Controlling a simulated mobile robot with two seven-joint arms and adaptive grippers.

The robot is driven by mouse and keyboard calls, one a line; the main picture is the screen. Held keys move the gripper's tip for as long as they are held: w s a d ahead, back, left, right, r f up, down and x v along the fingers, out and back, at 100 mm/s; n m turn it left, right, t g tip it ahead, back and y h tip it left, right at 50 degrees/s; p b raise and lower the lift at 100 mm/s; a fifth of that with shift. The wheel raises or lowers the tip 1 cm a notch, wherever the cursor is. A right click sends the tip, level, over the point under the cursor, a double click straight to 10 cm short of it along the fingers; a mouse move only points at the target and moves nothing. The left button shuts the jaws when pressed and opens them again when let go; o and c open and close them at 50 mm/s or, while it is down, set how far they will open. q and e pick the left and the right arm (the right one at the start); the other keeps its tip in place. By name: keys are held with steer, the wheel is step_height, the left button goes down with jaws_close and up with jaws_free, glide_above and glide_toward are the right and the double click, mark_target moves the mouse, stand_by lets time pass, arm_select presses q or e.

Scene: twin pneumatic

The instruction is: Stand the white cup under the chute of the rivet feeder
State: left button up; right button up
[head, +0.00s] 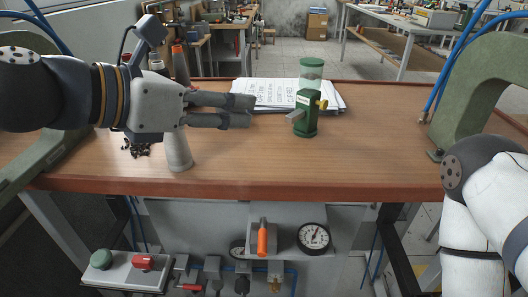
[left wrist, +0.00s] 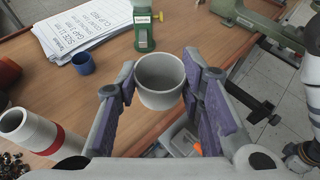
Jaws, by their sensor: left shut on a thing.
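The white cup (left wrist: 160,82) is upright between the two fingers of my left gripper (left wrist: 160,92), with its open top towards the wrist camera. The gripper (head: 240,111) is shut on it; I cannot make the cup out behind the fingers in the head view. The rivet feeder (head: 306,115) stands on the bench to the right of the fingertips. It has a green body, a clear hopper, a yellow knob and a grey chute (head: 294,117) pointing left and forward. In the left wrist view the feeder (left wrist: 144,32) is beyond the cup. My right gripper is out of view.
Papers (head: 270,92) lie behind the gripper and feeder. A small blue cup (left wrist: 83,64) stands near them. A pale tube (head: 178,152) stands below my left gripper, with dark small parts (head: 136,148) beside it. A green clamp-like frame (head: 478,85) is at right.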

arm_select(q)
steer(key=shift+s+d+f, duration=0.15)
steer(key=shift+s+f, duration=0.1)
steer(key=shift+f, duration=0.05)
steer(key=b, duration=0.5)
glide_above(271, 153)
steer(key=f, duration=0.6)
steer(key=s+f, duration=0.1)
steer(key=f, duration=0.2)
steer(key=shift+w+f, duration=0.2)
steer(key=shift+f, duration=0.75)
steer(key=shift+w+f, duration=0.2)
steer(key=shift+f, duration=0.7)
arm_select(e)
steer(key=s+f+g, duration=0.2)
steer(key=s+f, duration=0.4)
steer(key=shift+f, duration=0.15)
arm_select(q)
steer(key=shift+f, duration=0.15)
steer(key=o, duration=0.9)
steer(key=shift+o, duration=0.2)
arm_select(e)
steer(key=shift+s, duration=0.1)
